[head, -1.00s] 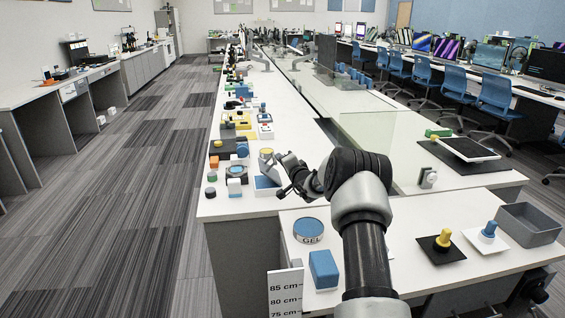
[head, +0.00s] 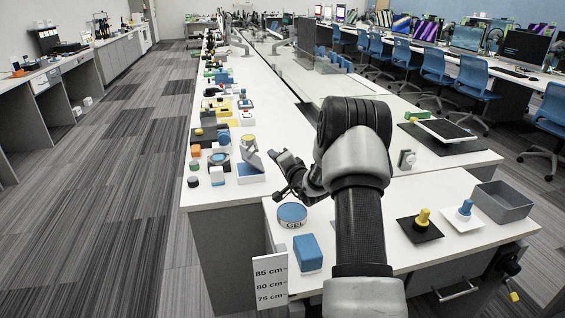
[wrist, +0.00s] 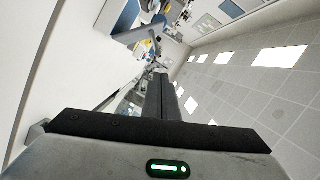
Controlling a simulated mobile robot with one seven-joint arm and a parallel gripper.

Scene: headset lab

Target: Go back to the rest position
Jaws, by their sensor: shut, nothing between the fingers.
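My gripper (head: 276,157) is at the end of my arm in the head view, low over the near end of the long white bench (head: 262,93). It points away from me and to the left, close to a small white-and-blue box with a raised lid (head: 250,172). In the wrist view my gripper's fingers (wrist: 160,88) are together with nothing between them. The wrist view looks out sideways at the ceiling and the bench. Part of the near table is hidden behind my arm.
The near table holds a round blue GEL tin (head: 292,214), a blue block (head: 308,252), a yellow knob on a black plate (head: 422,219), a blue knob on a white plate (head: 465,210) and a grey bin (head: 502,202). Several small items line the bench's left edge. The floor (head: 110,200) at left is clear.

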